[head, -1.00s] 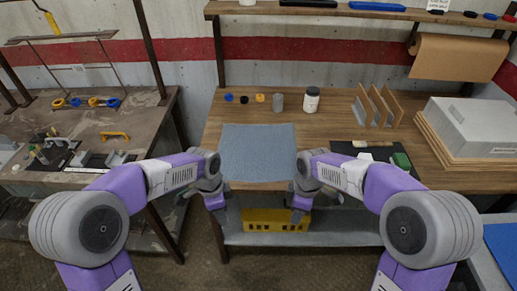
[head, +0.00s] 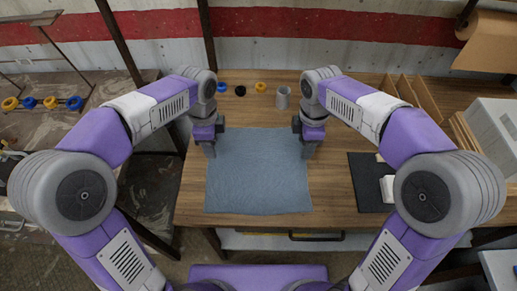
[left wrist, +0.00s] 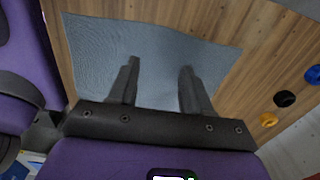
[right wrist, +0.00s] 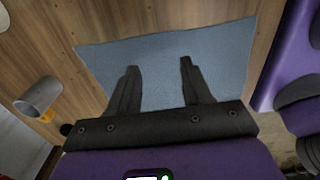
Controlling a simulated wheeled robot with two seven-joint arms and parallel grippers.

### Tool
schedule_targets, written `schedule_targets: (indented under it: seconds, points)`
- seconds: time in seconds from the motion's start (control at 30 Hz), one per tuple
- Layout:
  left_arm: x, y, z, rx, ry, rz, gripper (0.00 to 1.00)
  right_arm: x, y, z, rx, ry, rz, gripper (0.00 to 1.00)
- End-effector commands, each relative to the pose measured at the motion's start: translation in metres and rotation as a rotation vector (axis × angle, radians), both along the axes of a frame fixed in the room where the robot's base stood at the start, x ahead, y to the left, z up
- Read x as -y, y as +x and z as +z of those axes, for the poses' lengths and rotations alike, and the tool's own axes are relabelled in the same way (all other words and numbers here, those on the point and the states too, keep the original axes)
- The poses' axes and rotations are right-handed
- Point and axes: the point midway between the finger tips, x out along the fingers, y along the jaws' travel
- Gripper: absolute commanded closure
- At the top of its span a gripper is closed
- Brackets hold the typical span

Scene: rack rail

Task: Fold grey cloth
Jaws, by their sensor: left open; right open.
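The grey-blue cloth (head: 258,175) lies flat and spread out on the wooden table. It also shows in the left wrist view (left wrist: 150,60) and in the right wrist view (right wrist: 155,70). My left gripper (head: 211,152) is at the cloth's far left corner, with open, empty fingers that show over the cloth in the left wrist view (left wrist: 158,75). My right gripper (head: 306,153) is at the far right corner, with open, empty fingers that show over the cloth in the right wrist view (right wrist: 158,75). I cannot tell whether the fingertips touch the cloth.
Behind the cloth stand a grey cup (head: 283,98), a yellow ring (head: 261,87), a black ring (head: 240,91) and a blue ring (head: 222,87). A black mat (head: 366,180) lies to the right. The wooden table (head: 335,205) is bare just right of the cloth.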

Motion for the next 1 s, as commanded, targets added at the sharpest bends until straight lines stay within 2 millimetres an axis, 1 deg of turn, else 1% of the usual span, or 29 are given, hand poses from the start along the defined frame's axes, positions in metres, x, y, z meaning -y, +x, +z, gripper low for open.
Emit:
schedule_targets:
  seconds: [0.3,0.4,0.5,0.63,1.0]
  points:
    - [0.000,-0.001,-0.048,-0.005,0.002,0.001,0.51,0.000,-0.001,-0.048,-0.006,-0.002,0.000,0.51]
    - [0.000,0.000,-0.061,-0.004,0.002,0.000,0.51,0.000,-0.001,-0.061,-0.005,-0.002,0.000,0.51]
    - [0.000,0.000,-0.070,-0.003,0.001,0.001,0.51,0.000,-0.001,-0.070,-0.004,-0.002,-0.001,0.51]
    - [0.000,0.000,-0.076,-0.002,0.001,0.001,0.51,0.000,-0.001,-0.076,-0.003,-0.001,-0.001,0.51]
    - [0.000,0.000,-0.079,-0.001,0.000,0.001,0.51,0.000,0.000,-0.078,-0.002,-0.001,-0.001,0.51]
